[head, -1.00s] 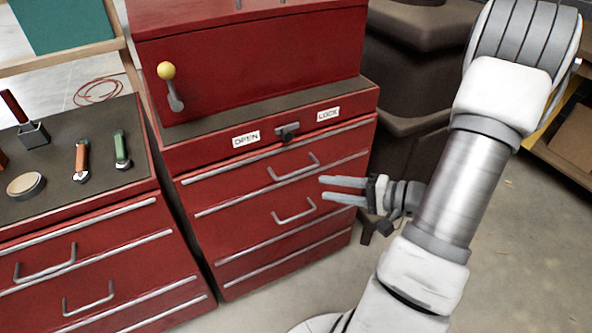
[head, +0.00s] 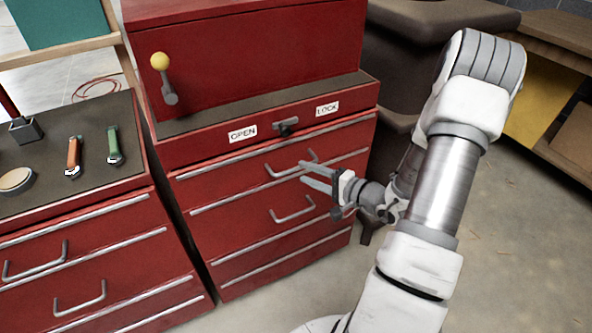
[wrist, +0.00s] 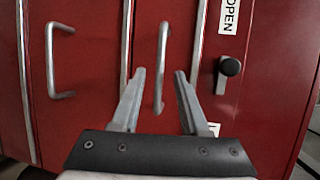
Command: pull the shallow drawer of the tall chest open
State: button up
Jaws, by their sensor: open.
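The tall red chest (head: 235,185) stands in the middle of the head view with its drawers flush. Its upper, shallow-looking drawer has a grey bar handle (head: 291,168), upright in the wrist view (wrist: 161,68). My gripper (head: 302,171) is open and empty, close in front of this handle. In the wrist view the handle lies between the two fingertips (wrist: 160,72); whether they reach around it I cannot tell. Above the drawer is a dark latch knob (head: 286,126), also in the wrist view (wrist: 230,66), between labels OPEN (head: 242,134) and LOCK (head: 327,109).
A lower drawer handle (head: 293,209) sits below, close to my fingers. A lower red cabinet (head: 80,260) with tools on top stands at left. A yellow-knobbed lever (head: 161,62) is on the upper box. Floor at right (head: 500,240) is open.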

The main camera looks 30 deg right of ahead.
aim_at(296, 169)
jog(key=shift+x, duration=2.3)
jog(key=shift+c, duration=0.2)
grip_shut()
